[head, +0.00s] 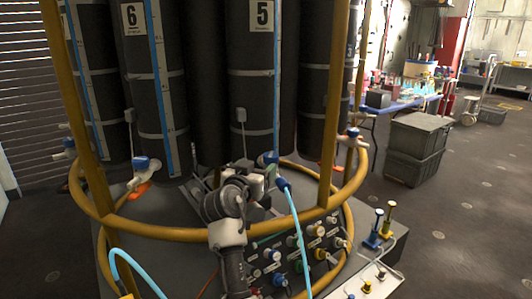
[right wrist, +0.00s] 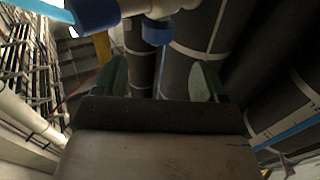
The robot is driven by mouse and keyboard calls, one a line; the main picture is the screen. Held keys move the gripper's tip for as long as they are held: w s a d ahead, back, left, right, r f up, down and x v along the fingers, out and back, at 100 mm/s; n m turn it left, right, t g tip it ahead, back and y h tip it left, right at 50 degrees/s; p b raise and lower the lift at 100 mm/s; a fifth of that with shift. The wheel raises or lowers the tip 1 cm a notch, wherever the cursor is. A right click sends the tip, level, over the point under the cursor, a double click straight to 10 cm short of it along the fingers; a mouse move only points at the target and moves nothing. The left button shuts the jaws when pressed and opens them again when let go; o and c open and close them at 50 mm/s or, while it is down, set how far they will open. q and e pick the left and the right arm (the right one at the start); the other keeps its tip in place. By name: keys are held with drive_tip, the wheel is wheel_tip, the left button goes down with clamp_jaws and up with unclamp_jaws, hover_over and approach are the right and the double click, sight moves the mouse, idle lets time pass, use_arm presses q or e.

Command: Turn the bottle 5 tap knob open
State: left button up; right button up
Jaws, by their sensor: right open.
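Bottle 5 (head: 252,70) is a tall dark cylinder with a "5" label, standing in the rosette. Its blue tap knob (head: 268,158) shows at its foot, just above and behind my right gripper (head: 258,180). In the right wrist view the blue knob (right wrist: 156,33) sits on a pale tap body (right wrist: 165,8), beyond the fingertips and between their lines. My right gripper's green fingers (right wrist: 160,78) are spread apart with nothing between them. The knob appears clear of both fingers. In the head view my wrist partly hides the tap. My left gripper is not in view.
A yellow ring rail (head: 200,231) and uprights surround the bottles. A light blue hose (head: 297,230) with a blue end hangs beside my right gripper. Bottle 6 (head: 150,80) has its own blue knob (head: 141,163). A valve panel (head: 300,250) lies below. Grey crates (head: 415,145) stand right.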

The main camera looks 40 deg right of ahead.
sight(272, 154)
drive_tip(key=p+x, duration=0.1)
drive_tip(key=x, duration=0.7)
drive_tip(key=shift+d+r, duration=0.1)
drive_tip(key=shift+d, duration=0.2)
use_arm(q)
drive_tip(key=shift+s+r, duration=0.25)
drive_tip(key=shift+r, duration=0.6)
use_arm(e)
drive_tip(key=shift+w+d, duration=0.1)
drive_tip(key=shift+d, duration=0.2)
drive_tip(key=shift+c, duration=0.3)
drive_tip(key=c, duration=0.9)
drive_tip(key=shift+o, duration=0.2)
drive_tip(key=n+t+y+p, duration=0.1)
drive_tip(key=n+t+p, duration=0.1)
drive_tip(key=p, duration=0.1)
drive_tip(key=n+t+y+p, duration=0.2)
drive_tip(key=t+p, duration=0.1)
drive_tip(key=p, duration=0.1)
drive_tip(key=shift+r, duration=0.2)
drive_tip(key=shift+f+t+y+p, duration=0.2)
drive_tip(key=shift+t+y+p, duration=0.1)
drive_tip(key=shift+y+p, duration=0.3)
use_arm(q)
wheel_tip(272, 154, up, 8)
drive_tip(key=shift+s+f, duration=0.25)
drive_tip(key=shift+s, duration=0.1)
use_arm(e)
drive_tip(key=shift+f, duration=0.1)
